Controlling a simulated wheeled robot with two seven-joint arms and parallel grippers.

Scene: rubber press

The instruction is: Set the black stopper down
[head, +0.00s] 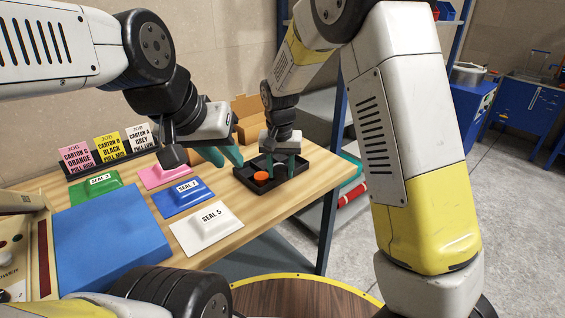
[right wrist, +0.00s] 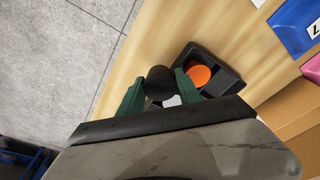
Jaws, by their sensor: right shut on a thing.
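My right gripper (head: 284,163) is shut on the black stopper (right wrist: 160,79), whose round dark top shows between the green fingers in the right wrist view. The stopper is hidden by the fingers in the head view. This gripper is over the black compartment tray (head: 262,190), which also shows in the right wrist view (right wrist: 229,82). An orange stopper (head: 261,176) sits in one compartment. A grey piece (right wrist: 172,101) shows partly behind the gripper. I cannot tell whether the black stopper touches the tray. My left gripper (head: 226,157) is open and empty, left of the tray.
Green (head: 96,188), pink (head: 164,174), blue (head: 184,196) and white (head: 207,227) seal packs lie on the wooden table, left of the tray. Carton cards (head: 108,150) and an open cardboard box (head: 246,112) stand behind. The table edge is close right of the tray.

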